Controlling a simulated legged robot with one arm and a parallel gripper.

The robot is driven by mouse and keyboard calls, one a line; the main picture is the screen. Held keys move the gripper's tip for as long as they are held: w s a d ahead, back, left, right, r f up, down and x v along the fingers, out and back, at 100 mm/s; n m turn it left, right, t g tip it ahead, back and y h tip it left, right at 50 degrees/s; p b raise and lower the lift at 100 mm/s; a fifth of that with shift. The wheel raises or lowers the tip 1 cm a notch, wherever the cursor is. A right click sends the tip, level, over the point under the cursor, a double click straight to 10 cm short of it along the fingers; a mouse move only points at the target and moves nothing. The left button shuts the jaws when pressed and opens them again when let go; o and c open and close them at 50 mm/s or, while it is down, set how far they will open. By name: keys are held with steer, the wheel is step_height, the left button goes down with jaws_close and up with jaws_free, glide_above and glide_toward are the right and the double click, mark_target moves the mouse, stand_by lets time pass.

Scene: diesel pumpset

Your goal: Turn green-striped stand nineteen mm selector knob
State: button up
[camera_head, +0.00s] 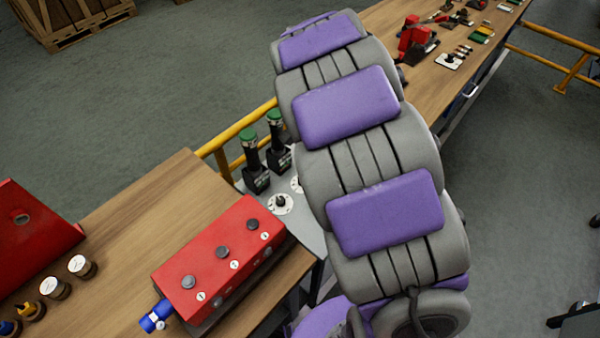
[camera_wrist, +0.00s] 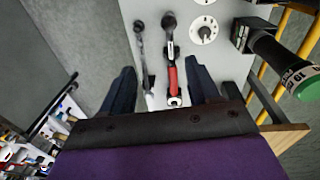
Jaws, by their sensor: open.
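In the wrist view, my gripper (camera_wrist: 161,68) is open, its two dark fingers apart above a grey panel (camera_wrist: 182,20). A red-handled lever or tool (camera_wrist: 173,75) shows between the fingers; I see no contact. A white round dial with a knob (camera_wrist: 204,31) is on the panel, above and right of the fingertips. A black stand with a green cap (camera_wrist: 292,73) leans into the right side, with partly readable markings. In the head view, two green-topped black stands (camera_head: 254,158) (camera_head: 277,140) stand beside a white dial with a black knob (camera_head: 281,203). A second dial (camera_head: 297,184) is partly hidden by my arm.
A red box with several knobs (camera_head: 218,258) sits on the wooden table (camera_head: 150,205), left of the grey panel. A yellow rail (camera_head: 236,128) runs behind the stands. Another wooden bench (camera_head: 440,75) with small parts lies beyond. A narrow grey rod (camera_wrist: 143,50) lies left of the red-handled piece.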

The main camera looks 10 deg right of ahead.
steer(key=w+f+m+p, duration=0.1)
steer(key=w+f, duration=0.2)
steer(key=w, duration=0.3)
steer(key=m, duration=0.2)
glide_above(300, 180)
step_height(300, 180, down, 8)
steer(key=shift+y, duration=0.6)
steer(key=f, duration=0.2)
steer(key=d+f, duration=0.1)
steer(key=f, duration=0.1)
steer(key=d+f, duration=0.1)
steer(key=f, duration=0.1)
steer(key=shift+f+b, duration=0.2)
steer(key=shift+b, duration=0.15)
steer(key=f, duration=0.2)
steer(key=a+f+b, duration=0.1)
steer(key=f, duration=0.1)
steer(key=a+f, duration=0.1)
steer(key=f, duration=0.2)
steer(key=shift+w+a, duration=0.1)
steer(key=shift+a, duration=0.05)
steer(key=shift+f, duration=0.35)
steer(key=shift+d, duration=0.9)
steer(key=shift+c, duration=1.1)
steer(key=shift+a, duration=0.7)
steer(key=c, duration=0.4)
steer(key=shift+d, duration=0.25)
steer(key=c, duration=0.4)
steer(key=shift+w, duration=0.1)
